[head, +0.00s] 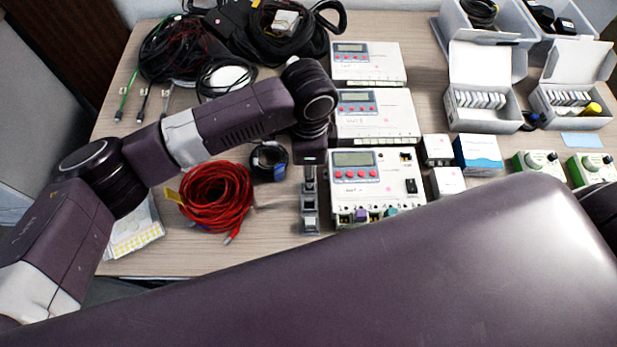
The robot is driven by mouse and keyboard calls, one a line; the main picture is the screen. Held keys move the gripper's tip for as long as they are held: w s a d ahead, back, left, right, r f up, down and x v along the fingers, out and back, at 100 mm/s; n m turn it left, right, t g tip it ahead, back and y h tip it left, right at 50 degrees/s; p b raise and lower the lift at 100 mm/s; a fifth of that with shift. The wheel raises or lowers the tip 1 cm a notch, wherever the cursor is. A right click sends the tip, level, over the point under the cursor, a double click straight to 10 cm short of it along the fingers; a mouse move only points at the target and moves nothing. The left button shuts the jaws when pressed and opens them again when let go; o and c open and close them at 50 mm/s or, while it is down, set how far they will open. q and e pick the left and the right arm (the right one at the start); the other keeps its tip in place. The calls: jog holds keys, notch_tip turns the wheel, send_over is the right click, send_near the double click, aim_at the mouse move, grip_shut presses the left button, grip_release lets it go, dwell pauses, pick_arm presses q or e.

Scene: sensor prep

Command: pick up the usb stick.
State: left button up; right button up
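I cannot make out a usb stick for certain in the head view. My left arm reaches over the table from the left, and its gripper (310,222) points down just left of the lowest white controller box (377,188). I see the gripper nearly from above, so the gap between its fingers is unclear, and I cannot tell whether anything is between them. A large link of my own body covers the front of the table. My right gripper is not in view.
A red cable coil (216,196) and a small black coil (269,161) lie left of the gripper. Black cables (180,48) fill the back left. Small white boxes (437,150), a blue-white box (478,154), open cartons (484,83) and green-white devices (540,163) stand right.

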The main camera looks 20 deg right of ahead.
pick_arm(q)
jog(key=shift+f, duration=1.25)
grip_shut()
jog(key=shift+r, duration=0.1)
